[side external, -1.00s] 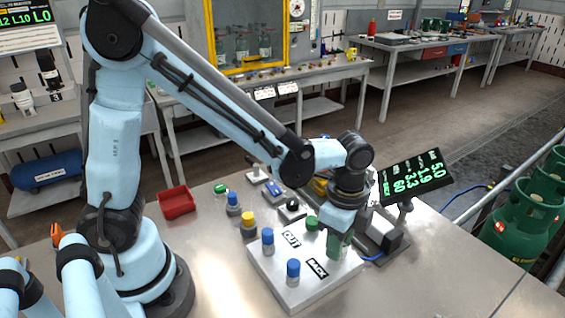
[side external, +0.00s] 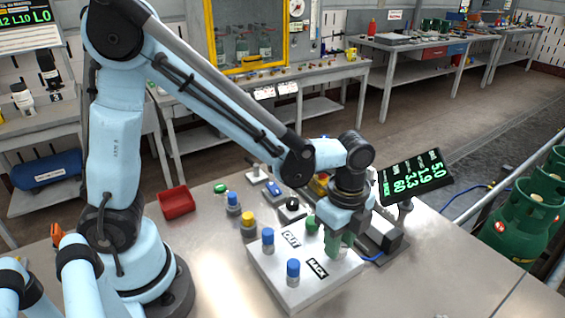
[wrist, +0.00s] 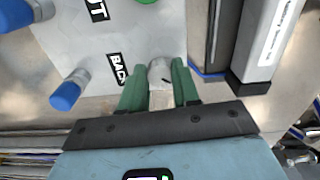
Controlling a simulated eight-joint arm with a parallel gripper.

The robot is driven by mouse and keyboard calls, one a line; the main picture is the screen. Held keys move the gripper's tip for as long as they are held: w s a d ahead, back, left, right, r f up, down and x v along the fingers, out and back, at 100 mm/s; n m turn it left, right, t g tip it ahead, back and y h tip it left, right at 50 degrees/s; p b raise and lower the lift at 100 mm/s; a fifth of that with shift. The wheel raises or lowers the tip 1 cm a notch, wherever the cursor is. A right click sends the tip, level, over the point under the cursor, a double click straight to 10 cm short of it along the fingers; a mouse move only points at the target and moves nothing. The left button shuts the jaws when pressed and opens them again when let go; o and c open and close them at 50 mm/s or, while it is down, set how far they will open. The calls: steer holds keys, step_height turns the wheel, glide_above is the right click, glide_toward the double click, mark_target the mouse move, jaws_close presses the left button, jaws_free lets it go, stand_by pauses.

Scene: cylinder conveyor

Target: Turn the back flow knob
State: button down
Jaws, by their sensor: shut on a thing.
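The control block (side external: 270,268) is a pale box on the bench with "OUT" and "BACK" labels. The back flow knob (wrist: 160,72) is a small pale grey knob beside the "BACK" label (wrist: 117,69) in the wrist view. In the side view my gripper hides it. My gripper (wrist: 160,85) points down at the block, with its green fingers on either side of the knob, shut on it. The gripper also shows in the side view (side external: 337,248).
Two blue-capped posts (side external: 293,271) and a green knob (side external: 311,223) stand on the block close to my gripper. A lit readout (side external: 413,176) and a grey device (side external: 385,232) stand to the right. A red tray (side external: 176,202) lies at left. The bench front is clear.

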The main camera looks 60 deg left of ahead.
steer(key=c, duration=0.8)
jaws_free()
step_height(320, 180, up, 12)
steer(key=shift+r, duration=0.1)
steer(key=s+a+n+t, duration=0.1)
steer(key=a+n+t, duration=0.1)
steer(key=a+n, duration=0.2)
steer(key=s+a+f+n+t, duration=0.1)
steer(key=s+a+n+t, duration=0.1)
steer(key=n, duration=0.5)
steer(key=s+a+f+n+t, duration=0.1)
steer(key=a+n+t, duration=0.2)
steer(key=a+n, duration=0.2)
steer(key=shift+s+a+f+n, duration=0.15)
steer(key=shift+s+a+n, duration=0.15)
steer(key=shift+n, duration=0.4)
jaws_close()
